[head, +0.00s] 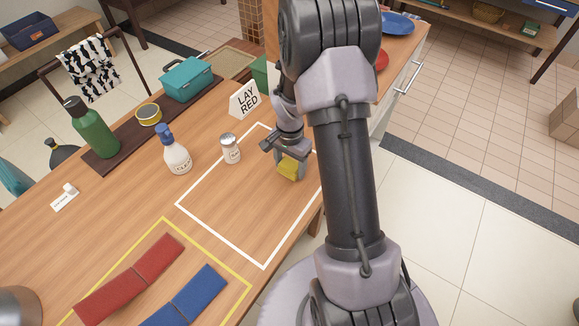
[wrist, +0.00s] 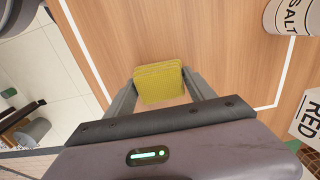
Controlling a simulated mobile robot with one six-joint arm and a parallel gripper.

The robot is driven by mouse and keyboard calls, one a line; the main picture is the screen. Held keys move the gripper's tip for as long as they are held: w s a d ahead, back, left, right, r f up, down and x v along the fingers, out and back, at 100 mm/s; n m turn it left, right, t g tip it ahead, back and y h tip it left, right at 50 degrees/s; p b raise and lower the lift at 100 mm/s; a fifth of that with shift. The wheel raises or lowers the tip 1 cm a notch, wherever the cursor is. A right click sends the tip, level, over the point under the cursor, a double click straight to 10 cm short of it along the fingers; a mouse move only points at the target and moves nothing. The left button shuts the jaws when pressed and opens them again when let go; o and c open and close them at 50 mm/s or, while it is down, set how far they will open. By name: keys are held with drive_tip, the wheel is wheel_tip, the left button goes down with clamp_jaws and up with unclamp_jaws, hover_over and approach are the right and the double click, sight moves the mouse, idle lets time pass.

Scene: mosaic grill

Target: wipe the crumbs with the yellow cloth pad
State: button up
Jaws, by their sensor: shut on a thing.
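The yellow cloth pad (head: 288,168) is held between the fingers of my gripper (head: 285,157), inside the white outlined area (head: 221,230) on the wooden table (head: 130,215). In the wrist view the pad (wrist: 159,82) sits between both fingertips of my gripper (wrist: 160,88), against the wood or close above it; I cannot tell whether it touches. My gripper is shut on the pad. I see no crumbs clearly in either view. Part of the outlined area is hidden behind my arm.
A salt shaker (head: 230,149) stands at the outline's left edge, and a sign (head: 245,100) reading "LAY RED" stands behind it. Red (head: 130,278) and blue (head: 188,300) strips lie in a yellow outline. The table edge is close on the right.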

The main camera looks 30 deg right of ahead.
drive_tip(key=r, duration=0.2)
drive_tip(key=p, duration=0.1)
drive_tip(key=shift+s+a+r, duration=0.15)
drive_tip(key=shift+a+r, duration=0.1)
drive_tip(key=shift+r, duration=0.15)
drive_tip(key=shift+d+r+p, duration=0.1)
drive_tip(key=shift+r+p, duration=0.5)
drive_tip(key=shift+r, duration=0.1)
drive_tip(key=shift+r+p, duration=1.05)
drive_tip(key=shift+r, duration=0.5)
